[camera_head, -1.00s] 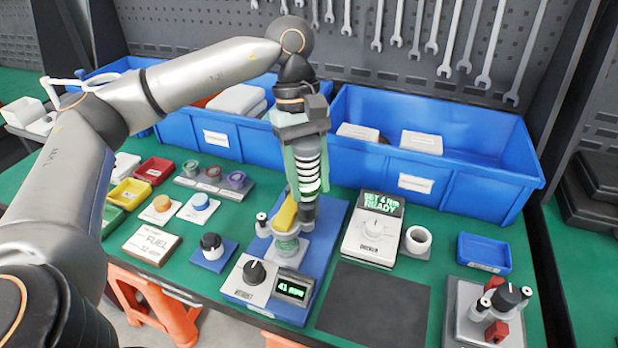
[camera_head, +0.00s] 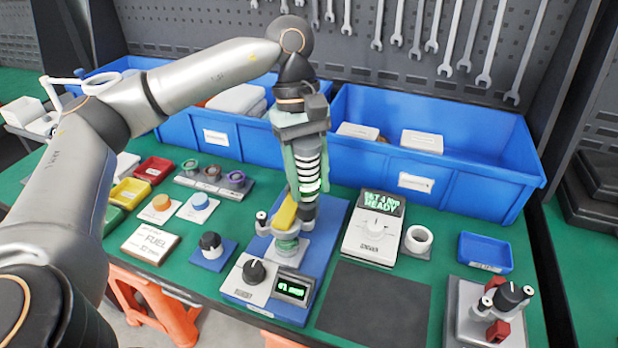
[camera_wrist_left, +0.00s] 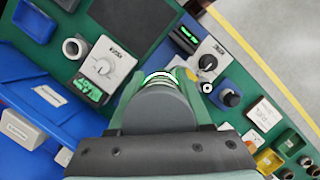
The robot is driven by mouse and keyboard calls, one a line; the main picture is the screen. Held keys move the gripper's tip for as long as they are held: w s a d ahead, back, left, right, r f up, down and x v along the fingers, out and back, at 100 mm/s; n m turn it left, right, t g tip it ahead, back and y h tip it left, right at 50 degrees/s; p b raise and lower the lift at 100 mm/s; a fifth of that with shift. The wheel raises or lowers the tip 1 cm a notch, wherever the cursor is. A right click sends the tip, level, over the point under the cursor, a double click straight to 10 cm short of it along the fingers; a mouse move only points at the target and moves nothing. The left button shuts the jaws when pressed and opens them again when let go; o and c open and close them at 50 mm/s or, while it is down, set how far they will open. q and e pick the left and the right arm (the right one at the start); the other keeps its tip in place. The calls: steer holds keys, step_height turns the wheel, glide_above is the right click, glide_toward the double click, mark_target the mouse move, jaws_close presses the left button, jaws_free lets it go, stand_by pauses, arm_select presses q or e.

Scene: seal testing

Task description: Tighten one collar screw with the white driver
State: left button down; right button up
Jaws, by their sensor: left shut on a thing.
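My left gripper (camera_head: 305,168) points down over the blue test fixture (camera_head: 331,216) in the head view. It is shut on the driver (camera_head: 310,170), whose white and black bands show between the green fingers. The driver stands nearly upright, its lower end beside the yellow part (camera_head: 286,212) at the collar. I cannot tell whether its tip touches a screw. A small collar screw post (camera_head: 262,217) shows left of the yellow part. A green ring (camera_head: 287,245) sits below. In the left wrist view the driver (camera_wrist_left: 163,105) is between the fingers and hides the collar. My right gripper is out of view.
The driver unit (camera_head: 374,228) reads READY, with a white ring holder (camera_head: 418,238) beside it. A dark mat (camera_head: 375,305) lies clear in front. Blue bins (camera_head: 440,170) stand behind. A knob fixture (camera_head: 490,312) is at the right, a FUEL card (camera_head: 151,242) at the left.

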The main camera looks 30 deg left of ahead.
mark_target(307, 141)
arm_select(q)
steer(key=shift+r, duration=0.15)
steer(key=shift+r+p, duration=1.85)
steer(key=shift+r, duration=0.6)
